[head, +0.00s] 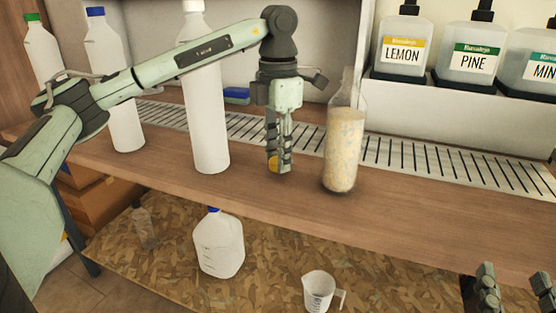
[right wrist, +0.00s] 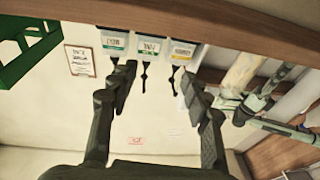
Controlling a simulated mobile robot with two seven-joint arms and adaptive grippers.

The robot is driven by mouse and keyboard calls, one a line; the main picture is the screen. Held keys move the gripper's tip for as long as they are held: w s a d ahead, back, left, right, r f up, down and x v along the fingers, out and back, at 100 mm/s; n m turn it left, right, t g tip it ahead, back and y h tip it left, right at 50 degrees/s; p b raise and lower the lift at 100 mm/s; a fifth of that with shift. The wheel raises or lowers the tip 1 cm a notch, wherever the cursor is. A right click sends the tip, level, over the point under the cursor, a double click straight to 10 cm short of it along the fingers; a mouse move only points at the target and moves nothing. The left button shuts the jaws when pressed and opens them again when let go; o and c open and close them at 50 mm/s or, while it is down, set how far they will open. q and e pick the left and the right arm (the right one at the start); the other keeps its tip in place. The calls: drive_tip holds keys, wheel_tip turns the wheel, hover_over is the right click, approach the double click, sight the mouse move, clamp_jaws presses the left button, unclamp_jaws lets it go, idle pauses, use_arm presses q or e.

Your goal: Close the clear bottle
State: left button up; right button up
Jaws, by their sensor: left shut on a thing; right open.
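The clear bottle (head: 344,150) stands upright on the wooden shelf, filled with pale granules; no cap shows on its neck. It seems to show tilted in the right wrist view (right wrist: 241,74). My left gripper (head: 277,165) points down just left of the bottle, apart from it, low over the shelf. It is shut on a small yellow thing (head: 273,160), perhaps a cap, mostly hidden by the fingers. My right gripper (head: 516,285) is at the lower right, in front of the shelf edge; it is open and empty in the right wrist view (right wrist: 158,80).
White bottles with a green cap (head: 33,17), a blue cap (head: 95,12) and a white cap (head: 193,6) stand at left. Labelled dispensers (head: 403,50) line the back right. A jug (head: 218,245) and measuring cup (head: 319,290) are below. The shelf's right part is clear.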

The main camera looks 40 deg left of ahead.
sight(274, 161)
use_arm(q)
drive_tip(key=r, duration=0.1)
drive_tip(key=s+r, duration=0.1)
drive_tip(key=r, duration=0.1)
drive_tip(key=shift+a, duration=0.15)
drive_tip(key=s+a+r+p, duration=0.2)
drive_tip(key=s+r, duration=0.4)
drive_tip(key=s, duration=0.4)
drive_tip(key=shift+s+a+p, duration=0.15)
drive_tip(key=shift+a+p, duration=0.25)
drive_tip(key=shift+p, duration=0.15)
use_arm(e)
drive_tip(key=s+d+f+g+h, duration=0.2)
drive_tip(key=d+f+g+h, duration=0.3)
drive_tip(key=f, duration=0.9)
drive_tip(key=d+g, duration=0.3)
drive_tip(key=shift+d+f+m, duration=0.25)
drive_tip(key=shift+f+m, duration=0.05)
drive_tip(key=shift+f, duration=0.05)
drive_tip(key=shift+o, duration=0.3)
